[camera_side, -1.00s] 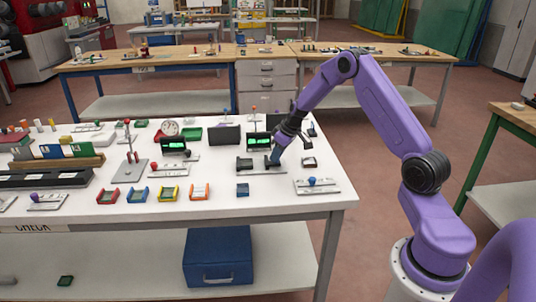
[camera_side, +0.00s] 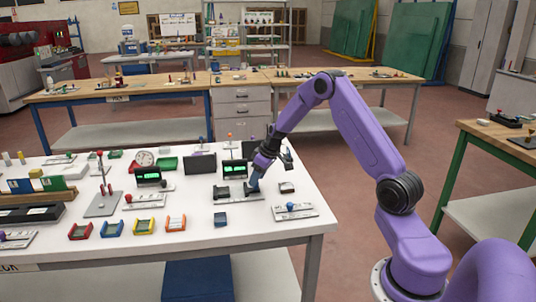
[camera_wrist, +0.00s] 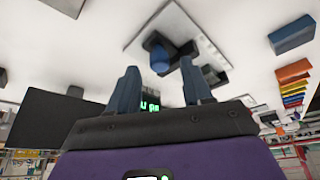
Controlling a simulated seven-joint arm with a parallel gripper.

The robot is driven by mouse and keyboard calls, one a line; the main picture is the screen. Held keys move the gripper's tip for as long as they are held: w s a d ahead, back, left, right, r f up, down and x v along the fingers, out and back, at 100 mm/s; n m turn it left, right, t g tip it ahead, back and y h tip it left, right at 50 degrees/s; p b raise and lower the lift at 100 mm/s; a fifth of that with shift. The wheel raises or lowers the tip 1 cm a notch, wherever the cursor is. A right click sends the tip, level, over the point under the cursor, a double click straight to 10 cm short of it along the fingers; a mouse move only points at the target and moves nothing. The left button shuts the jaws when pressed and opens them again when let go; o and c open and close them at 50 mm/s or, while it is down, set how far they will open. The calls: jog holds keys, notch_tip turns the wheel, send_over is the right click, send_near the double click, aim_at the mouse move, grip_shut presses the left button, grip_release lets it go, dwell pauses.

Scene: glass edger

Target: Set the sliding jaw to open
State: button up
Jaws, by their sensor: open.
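A small fixture with a light grey base plate (camera_side: 238,200) stands on the white bench in the side view. A dark block (camera_side: 222,192) sits on its left part; I cannot tell whether this block is the sliding jaw. My gripper (camera_side: 253,187) is low at the plate's right part and hides what lies there. In the wrist view, the base plate (camera_wrist: 150,22) shows beyond my fingers, with dark blocks and a round blue knob (camera_wrist: 160,58). My gripper (camera_wrist: 158,68) is open, with the knob between or just beyond its fingertips. Contact cannot be told.
Behind the fixture are a dark panel (camera_side: 200,163) and a green-lit display (camera_side: 234,171). A blue block (camera_side: 221,219) and coloured trays (camera_side: 175,223) stand in front and to the left. A plate with a blue knob (camera_side: 291,208) is at the right. Bare bench lies at the front.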

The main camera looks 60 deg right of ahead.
jog(key=v, duration=1.5)
jog(key=shift+s+r, duration=0.2)
jog(key=shift+r, duration=0.05)
jog(key=s+a+n+g, duration=0.1)
jog(key=s+a+n, duration=0.15)
jog(key=a, duration=0.55)
jog(key=s+a+n+g+y, duration=0.1)
jog(key=s+a, duration=0.3)
jog(key=a, duration=0.4)
jog(key=s+a+n+g, duration=0.1)
jog(key=s+a, duration=0.3)
jog(key=a, duration=0.4)
jog(key=s+a+n, duration=0.2)
jog(key=s+n, duration=0.1)
jog(key=s, duration=0.8)
jog(key=s+a+n+g+h, duration=0.1)
jog(key=s+a+n, duration=0.2)
jog(key=s, duration=0.8)
jog(key=shift+s+a+f, duration=0.25)
jog(key=shift+s+f, duration=0.15)
jog(key=shift+f, duration=0.1)
